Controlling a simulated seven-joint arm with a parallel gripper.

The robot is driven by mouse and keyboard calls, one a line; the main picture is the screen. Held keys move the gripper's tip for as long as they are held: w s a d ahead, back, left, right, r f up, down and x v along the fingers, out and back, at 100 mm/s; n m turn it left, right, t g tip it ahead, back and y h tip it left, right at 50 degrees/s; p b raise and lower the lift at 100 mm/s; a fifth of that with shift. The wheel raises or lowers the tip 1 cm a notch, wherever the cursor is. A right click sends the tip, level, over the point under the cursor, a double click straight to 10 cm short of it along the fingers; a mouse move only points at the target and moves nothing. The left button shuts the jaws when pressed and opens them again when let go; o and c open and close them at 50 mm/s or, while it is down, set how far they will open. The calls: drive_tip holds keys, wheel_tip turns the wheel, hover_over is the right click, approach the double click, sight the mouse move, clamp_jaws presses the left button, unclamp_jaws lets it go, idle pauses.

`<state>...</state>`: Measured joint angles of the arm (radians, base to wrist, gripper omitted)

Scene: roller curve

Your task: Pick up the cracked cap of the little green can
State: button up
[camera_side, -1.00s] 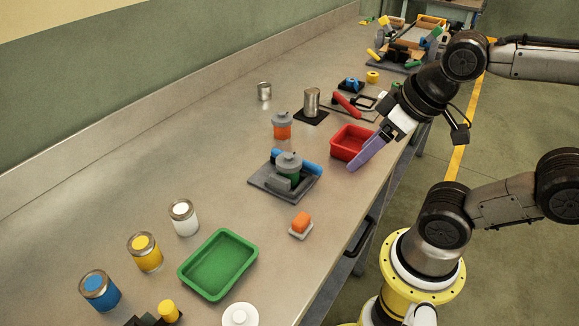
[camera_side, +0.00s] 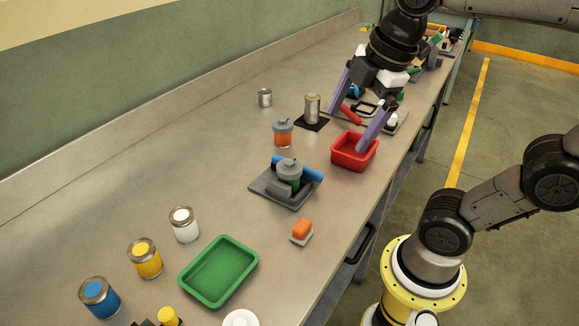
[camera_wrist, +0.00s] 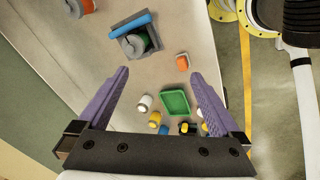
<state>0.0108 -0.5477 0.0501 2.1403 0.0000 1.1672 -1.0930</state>
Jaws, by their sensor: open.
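The little green can (camera_side: 291,184) stands on a dark grey base in the middle of the bench, with a blue roller behind it. Its grey cap (camera_side: 289,166) sits on top; any crack is too small to make out. In the wrist view the green can (camera_wrist: 139,38) and its cap (camera_wrist: 128,45) show at the top, ahead of the fingers. My gripper (camera_side: 349,129) is open, its purple fingers wide apart and empty, above the bench beyond the can. In the wrist view the gripper (camera_wrist: 158,85) spans empty air.
An orange can with a grey cap (camera_side: 283,132) stands behind the green can. A red tray (camera_side: 355,151) lies under one finger. A metal can (camera_side: 312,108) and red-handled tool (camera_side: 350,114) lie near the other. A green tray (camera_side: 219,271) is in front.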

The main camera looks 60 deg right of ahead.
drive_tip(key=w+r+n+g, duration=0.1)
drive_tip(key=w+n+g, duration=0.1)
drive_tip(key=w+n, duration=0.5)
drive_tip(key=g, duration=0.2)
hover_over(289, 162)
wheel_tip(289, 162, down, 3)
wheel_tip(289, 162, down, 14)
drive_tip(key=shift+d+r, duration=0.1)
drive_tip(key=c, duration=1.5)
drive_tip(key=shift+r, duration=0.1)
